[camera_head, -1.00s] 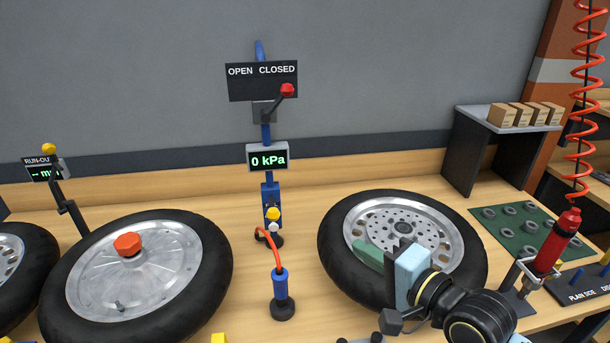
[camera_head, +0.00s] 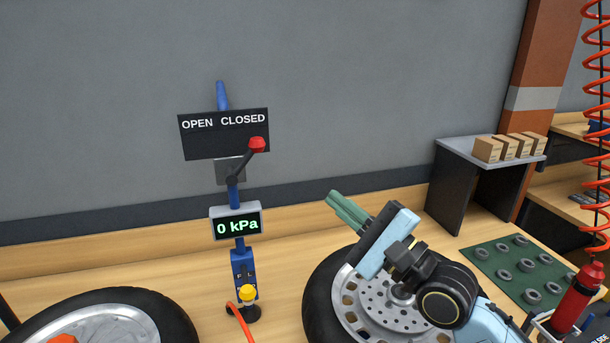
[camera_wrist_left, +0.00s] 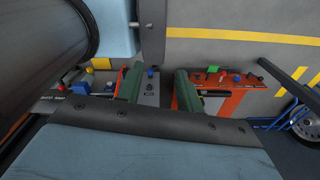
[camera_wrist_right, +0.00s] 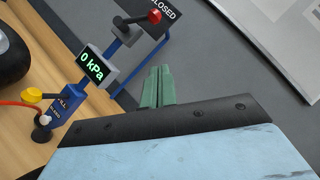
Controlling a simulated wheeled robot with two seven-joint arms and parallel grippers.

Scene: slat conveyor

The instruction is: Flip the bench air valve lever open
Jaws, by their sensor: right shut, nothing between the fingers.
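The air valve lever is a dark arm with a red knob (camera_head: 257,144), mounted on a blue post below a black OPEN/CLOSED sign (camera_head: 223,134). It tilts right, under the word CLOSED. The lever also shows at the top of the right wrist view (camera_wrist_right: 154,16). A display (camera_head: 236,224) on the post reads 0 kPa. My right gripper (camera_head: 346,211) is shut and empty, its green fingers pointing up-left, to the right of and below the lever and apart from it. My left gripper (camera_wrist_left: 158,85) is open, green fingers apart, seen only in the left wrist view.
A wheel (camera_head: 320,290) lies beneath my right arm, and another (camera_head: 150,305) lies at the lower left. A shelf with several boxes (camera_head: 488,149) stands at the right. A red coiled hose (camera_head: 594,100) hangs at the far right. The wall area between lever and gripper is clear.

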